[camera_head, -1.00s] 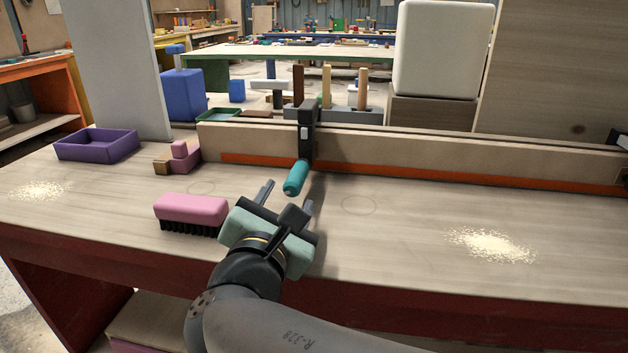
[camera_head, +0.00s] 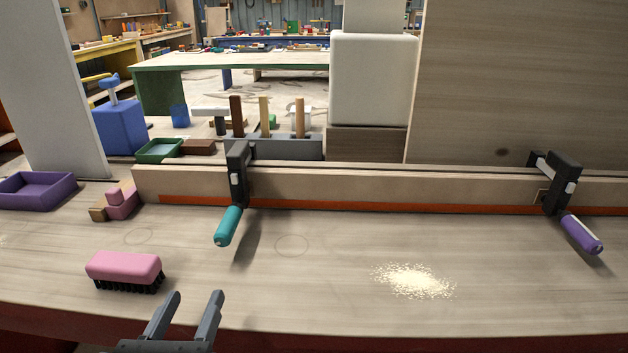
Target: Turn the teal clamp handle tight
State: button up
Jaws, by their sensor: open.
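The teal clamp handle (camera_head: 229,226) hangs tilted toward me from a black clamp (camera_head: 238,172). The clamp sits over the long wooden stringer (camera_head: 400,186), left of its middle. My gripper (camera_head: 195,304) is at the bottom of the picture, over the front of the bench. Its two fingers are apart with nothing between them. It is nearer to me than the teal handle and a little to its left, not touching it. A second black clamp (camera_head: 560,184) with a purple handle (camera_head: 581,234) is on the stringer at the right.
A pink brush (camera_head: 124,268) lies left of my gripper. A sawdust patch (camera_head: 413,280) lies to the right. A purple tray (camera_head: 38,187) and pink block (camera_head: 121,203) are at the left. Upright wooden handles (camera_head: 264,117) stand behind the stringer. The bench below the teal handle is clear.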

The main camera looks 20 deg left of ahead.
aim_at(227, 227)
jog(key=b+x, duration=0.2)
jog(key=x, duration=1.5)
jog(key=shift+w+b, duration=0.1)
jog(key=shift+b, duration=0.25)
jog(key=shift+c, duration=0.3)
jog(key=c, duration=0.9)
